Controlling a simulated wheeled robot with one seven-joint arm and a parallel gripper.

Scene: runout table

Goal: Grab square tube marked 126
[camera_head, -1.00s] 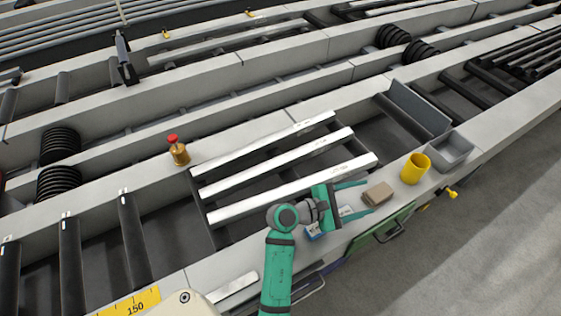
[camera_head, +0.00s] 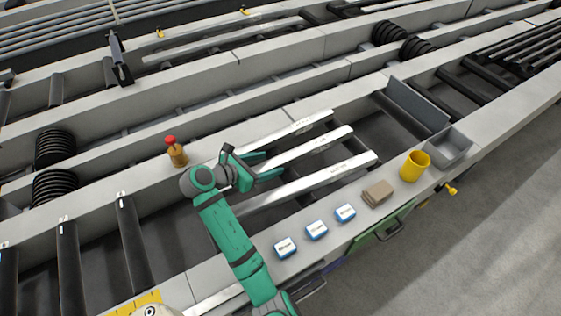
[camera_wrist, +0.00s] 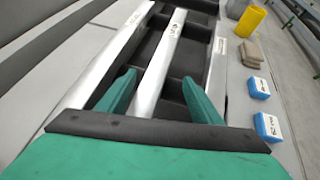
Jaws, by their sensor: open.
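Three pale square tubes lie side by side across the runout table: the far tube (camera_head: 297,127), the middle tube (camera_head: 315,146) and the near tube (camera_head: 310,182). Small dark markings show on them, but I cannot read any number. My gripper (camera_head: 274,163) is open over the left part of the tubes. In the wrist view my gripper's fingers (camera_wrist: 159,80) sit on either side of the middle tube (camera_wrist: 161,62), with the far tube (camera_wrist: 108,60) to the left and the near tube (camera_wrist: 217,72) to the right. Nothing is held. My arm and gripper hide the tubes' left ends.
Along the near ledge are several blue-and-white boxes (camera_head: 317,230), brown blocks (camera_head: 378,193), a yellow cup (camera_head: 414,165) and a grey bin (camera_head: 449,149). A brass item with a red top (camera_head: 176,152) stands on the far ledge, left of my gripper.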

